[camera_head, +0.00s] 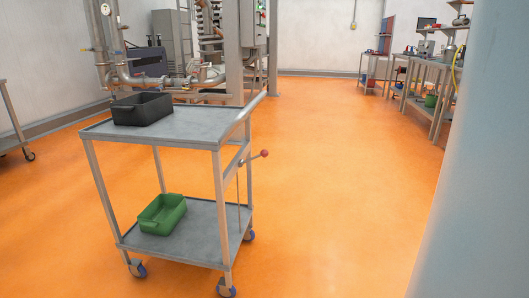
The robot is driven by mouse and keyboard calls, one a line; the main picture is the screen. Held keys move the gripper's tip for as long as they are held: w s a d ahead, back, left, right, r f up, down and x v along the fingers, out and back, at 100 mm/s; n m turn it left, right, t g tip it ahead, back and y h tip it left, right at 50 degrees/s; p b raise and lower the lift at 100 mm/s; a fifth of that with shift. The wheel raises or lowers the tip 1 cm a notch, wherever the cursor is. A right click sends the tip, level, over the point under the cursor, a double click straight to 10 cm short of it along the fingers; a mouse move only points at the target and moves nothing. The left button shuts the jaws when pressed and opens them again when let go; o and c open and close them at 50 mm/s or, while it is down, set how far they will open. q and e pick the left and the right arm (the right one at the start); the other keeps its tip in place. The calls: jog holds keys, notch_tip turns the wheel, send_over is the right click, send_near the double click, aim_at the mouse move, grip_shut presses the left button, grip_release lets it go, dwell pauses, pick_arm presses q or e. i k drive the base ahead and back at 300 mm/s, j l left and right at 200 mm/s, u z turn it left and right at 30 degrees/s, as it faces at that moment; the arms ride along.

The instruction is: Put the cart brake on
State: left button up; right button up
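A grey two-shelf metal cart (190,125) stands on the orange floor, left of the middle. A lever with a red ball knob (264,153) sticks out from its right side, below the push handle (250,108). A thin rod runs down from the lever towards the lower shelf. The cart has blue-grey wheels, one at the front right corner (226,290). Whether any wheel is braked cannot be told. Neither of my grippers is in view.
A black bin (142,108) is on the cart's top shelf and a green bin (162,214) on the lower one. Pipework (160,80) stands behind. Workbenches (425,85) line the right wall. A large pale surface (485,170) fills the right edge. Floor right of the cart is clear.

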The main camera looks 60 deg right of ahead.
aim_at(263, 153)
jog(key=z, duration=1.9)
jog(key=i+j+z, duration=0.1)
jog(key=i+j, duration=0.35)
jog(key=j, duration=0.15)
jog(key=i+j+z, duration=0.15)
jog(key=j, duration=0.2)
jog(key=i+j, duration=0.25)
jog(key=i+j+z, duration=0.15)
jog(key=j, duration=0.25)
jog(key=i+j, duration=0.2)
jog(key=j, duration=0.2)
jog(key=i+j+z, duration=0.15)
jog(key=j, duration=0.2)
